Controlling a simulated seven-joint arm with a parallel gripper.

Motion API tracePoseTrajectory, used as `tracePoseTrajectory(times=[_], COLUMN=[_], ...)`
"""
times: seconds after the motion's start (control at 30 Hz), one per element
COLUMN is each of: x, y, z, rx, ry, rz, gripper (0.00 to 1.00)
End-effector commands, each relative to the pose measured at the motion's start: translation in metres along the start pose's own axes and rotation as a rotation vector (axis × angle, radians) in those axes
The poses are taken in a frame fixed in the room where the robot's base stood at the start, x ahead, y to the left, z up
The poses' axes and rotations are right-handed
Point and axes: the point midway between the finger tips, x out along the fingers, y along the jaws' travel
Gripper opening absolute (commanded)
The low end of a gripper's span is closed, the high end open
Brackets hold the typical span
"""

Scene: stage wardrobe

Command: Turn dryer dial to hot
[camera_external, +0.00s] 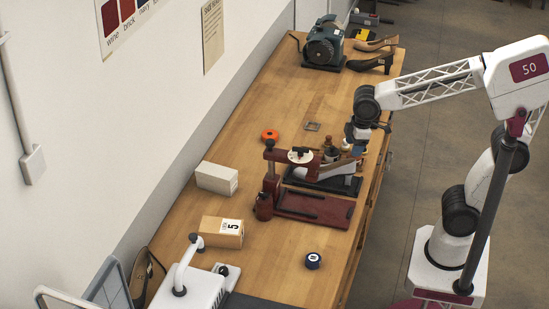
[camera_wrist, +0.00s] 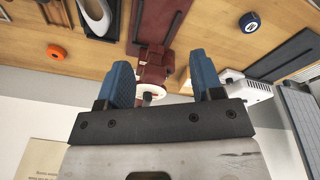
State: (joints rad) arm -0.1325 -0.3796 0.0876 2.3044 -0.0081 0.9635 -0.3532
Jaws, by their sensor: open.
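The dryer appears to be the white box (camera_external: 200,291) with a bent white pipe at the bottom of the external view. A small dark knob (camera_external: 222,269) on its top looks like the dial; its setting is too small to read. In the wrist view the white box (camera_wrist: 246,88) shows at the right, partly behind a finger, and its dial cannot be made out. My gripper (camera_wrist: 163,84) is open with nothing between its blue fingertips. In the external view my gripper (camera_external: 354,138) is over the bench's right side, beyond the red press and well away from the dryer.
The red press (camera_external: 315,207) with a white disc on top stands between my gripper and the dryer. A cardboard box (camera_external: 221,233), a white box (camera_external: 216,178), a blue round tin (camera_external: 313,261) and an orange ring (camera_external: 270,136) lie around it. A motor (camera_external: 324,45) and shoes are at the far end.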

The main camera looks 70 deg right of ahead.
Motion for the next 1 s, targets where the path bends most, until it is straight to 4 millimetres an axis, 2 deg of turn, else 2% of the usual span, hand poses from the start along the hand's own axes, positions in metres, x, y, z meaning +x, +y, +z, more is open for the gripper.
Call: tracePoseTrajectory(times=[0.1, 0.57, 1.0], x=[0.003, 0.025, 0.066], y=[-0.002, -0.024, -0.067], z=[-0.032, -0.150, -0.260], rx=[-0.093, -0.458, -0.807], ry=[-0.011, -0.044, -0.068], rz=[-0.010, -0.048, -0.088], gripper=[0.60, 0.60, 0.60])
